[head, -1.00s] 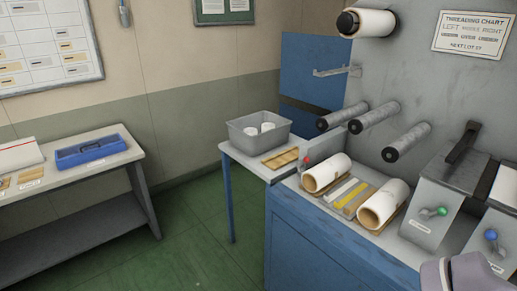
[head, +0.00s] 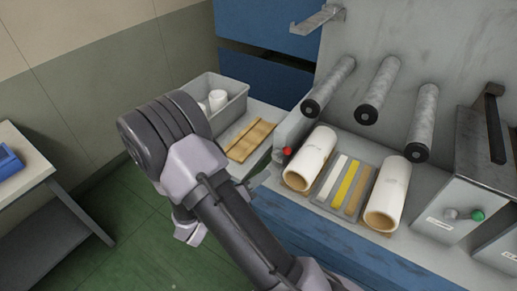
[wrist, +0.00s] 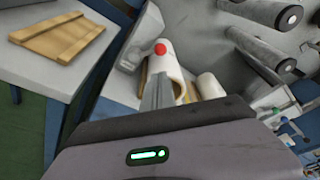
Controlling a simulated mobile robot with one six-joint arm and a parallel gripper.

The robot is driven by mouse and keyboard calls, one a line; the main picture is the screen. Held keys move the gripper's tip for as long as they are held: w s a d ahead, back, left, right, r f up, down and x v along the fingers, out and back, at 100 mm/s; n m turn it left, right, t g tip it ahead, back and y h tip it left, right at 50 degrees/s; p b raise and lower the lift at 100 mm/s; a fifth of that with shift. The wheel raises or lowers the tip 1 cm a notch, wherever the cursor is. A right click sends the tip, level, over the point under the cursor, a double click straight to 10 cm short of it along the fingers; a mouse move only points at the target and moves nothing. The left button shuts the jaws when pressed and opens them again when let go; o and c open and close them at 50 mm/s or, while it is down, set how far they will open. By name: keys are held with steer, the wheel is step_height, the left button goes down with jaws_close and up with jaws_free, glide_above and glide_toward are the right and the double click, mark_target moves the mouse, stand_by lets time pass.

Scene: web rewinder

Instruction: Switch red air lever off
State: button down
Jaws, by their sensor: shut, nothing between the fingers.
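The red knob of the air lever (head: 287,152) shows at the left end of the machine's bench, beside a white roll. In the wrist view the red knob (wrist: 160,49) lies just beyond my fingertips. My gripper (wrist: 158,88) is shut and empty, its fingers pointing towards the knob. Contact cannot be made out. In the head view my arm hides most of the gripper. The lever's stem is hardly visible.
Two white rolls (head: 311,160) (head: 387,194) flank a tray of coloured strips (head: 345,187). A wooden slat panel (head: 250,140) and grey bin (head: 230,108) are on the side table. Grey rollers (head: 378,92) jut out above.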

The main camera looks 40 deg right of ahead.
mark_target(282, 153)
steer(key=b+x, duration=0.1)
steer(key=x, duration=0.2)
steer(key=b+x, duration=0.1)
steer(key=x, duration=0.2)
steer(key=b+x, duration=0.1)
steer(key=x, duration=0.3)
steer(key=shift+s, duration=0.3)
steer(key=shift+r, duration=0.1)
steer(key=shift+r, duration=0.1)
